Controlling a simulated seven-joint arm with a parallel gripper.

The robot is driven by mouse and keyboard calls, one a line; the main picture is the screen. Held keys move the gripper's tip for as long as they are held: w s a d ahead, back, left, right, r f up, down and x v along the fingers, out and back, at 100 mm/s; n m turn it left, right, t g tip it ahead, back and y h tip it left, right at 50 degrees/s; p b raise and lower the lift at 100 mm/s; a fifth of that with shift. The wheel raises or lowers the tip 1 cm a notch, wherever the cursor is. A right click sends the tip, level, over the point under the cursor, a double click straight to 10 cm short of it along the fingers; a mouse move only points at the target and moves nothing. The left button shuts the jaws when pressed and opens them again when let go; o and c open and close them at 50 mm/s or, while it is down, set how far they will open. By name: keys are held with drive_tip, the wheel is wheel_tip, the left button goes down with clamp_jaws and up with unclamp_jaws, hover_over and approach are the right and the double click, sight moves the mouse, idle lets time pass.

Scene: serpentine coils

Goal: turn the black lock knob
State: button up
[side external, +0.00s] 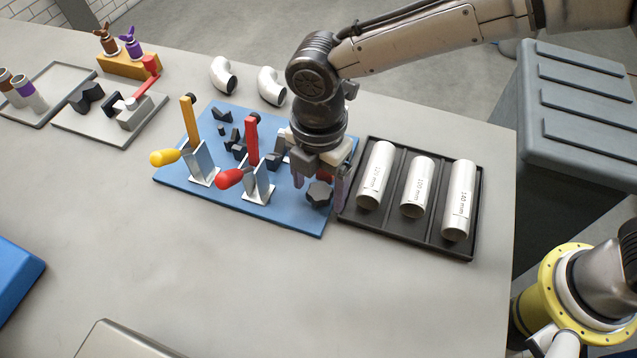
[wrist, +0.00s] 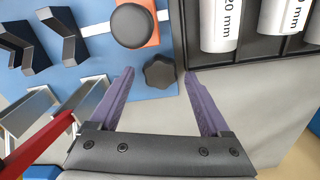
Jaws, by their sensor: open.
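The black lock knob (side external: 319,194) is a lobed, star-shaped knob at the right front part of the blue board (side external: 290,222). In the wrist view the knob (wrist: 160,72) lies between the tips of my two purple fingers, with a gap on each side. My gripper (side external: 318,188) is open and points down over the knob; its fingers (wrist: 160,76) hold nothing. How high the fingertips are above the board is hard to tell. A smooth round black knob (wrist: 132,25) on a silver bar and orange block sits beyond the lock knob.
A black tray (side external: 406,233) with white tubes lies close to the right finger. Red (side external: 229,178) and yellow (side external: 165,158) toggle clamps stand on the board to the left, with dark V-blocks (wrist: 65,35) behind. White elbows (side external: 271,86) lie behind the board.

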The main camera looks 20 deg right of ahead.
drive_tip(key=shift+f, duration=0.1)
clamp_jaws()
idle(0.4)
drive_tip(key=m, duration=0.7)
drive_tip(key=shift+w+m, duration=0.15)
drive_tip(key=shift+m, duration=0.15)
drive_tip(key=m, duration=0.4)
drive_tip(key=shift+w+r+m, duration=0.1)
drive_tip(key=shift+r+m, duration=0.05)
drive_tip(key=shift+m, duration=0.75)
drive_tip(key=shift+w+r+m, duration=0.1)
drive_tip(key=shift+m, duration=0.8)
